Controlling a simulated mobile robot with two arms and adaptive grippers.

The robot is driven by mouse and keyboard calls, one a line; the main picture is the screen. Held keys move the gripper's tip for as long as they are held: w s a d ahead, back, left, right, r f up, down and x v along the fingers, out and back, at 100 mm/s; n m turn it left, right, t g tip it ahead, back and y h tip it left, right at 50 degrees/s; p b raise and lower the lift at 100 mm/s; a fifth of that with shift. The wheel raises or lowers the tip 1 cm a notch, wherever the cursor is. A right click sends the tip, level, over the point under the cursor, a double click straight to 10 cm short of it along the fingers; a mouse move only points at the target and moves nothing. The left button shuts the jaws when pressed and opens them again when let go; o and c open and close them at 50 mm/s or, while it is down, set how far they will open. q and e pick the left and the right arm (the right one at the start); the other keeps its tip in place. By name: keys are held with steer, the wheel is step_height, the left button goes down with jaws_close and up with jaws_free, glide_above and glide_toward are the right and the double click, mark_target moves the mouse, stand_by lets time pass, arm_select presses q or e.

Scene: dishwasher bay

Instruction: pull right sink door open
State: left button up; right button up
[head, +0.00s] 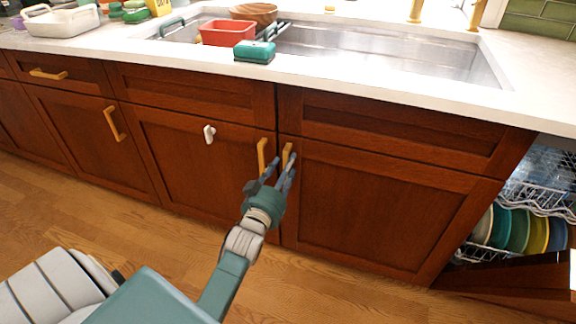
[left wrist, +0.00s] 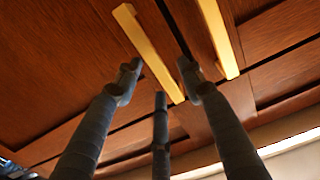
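The right sink door (head: 375,205) is dark red-brown wood and looks shut, with a gold bar handle (head: 287,154) near its upper left edge. My left gripper (head: 276,172) is just in front of this handle and hides its lower part. In the left wrist view the fingers of my left gripper (left wrist: 160,78) are spread, with a gold handle (left wrist: 148,50) running between them; I cannot tell whether they touch it. The left sink door (head: 195,165) is shut beside it, with its own gold handle (head: 261,157). My right gripper is not in view.
A white counter (head: 400,88) with a metal sink (head: 385,52) runs above the doors. At right, a dishwasher rack (head: 490,252) with several plates stands beside an open front. A white hook-like piece (head: 209,134) is on the left sink door. The wooden floor (head: 150,235) ahead is clear.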

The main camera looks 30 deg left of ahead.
arm_select(q)
steer(key=shift+x, duration=1)
steer(key=shift+c, duration=0.2)
jaws_close()
steer(key=shift+s, duration=0.1)
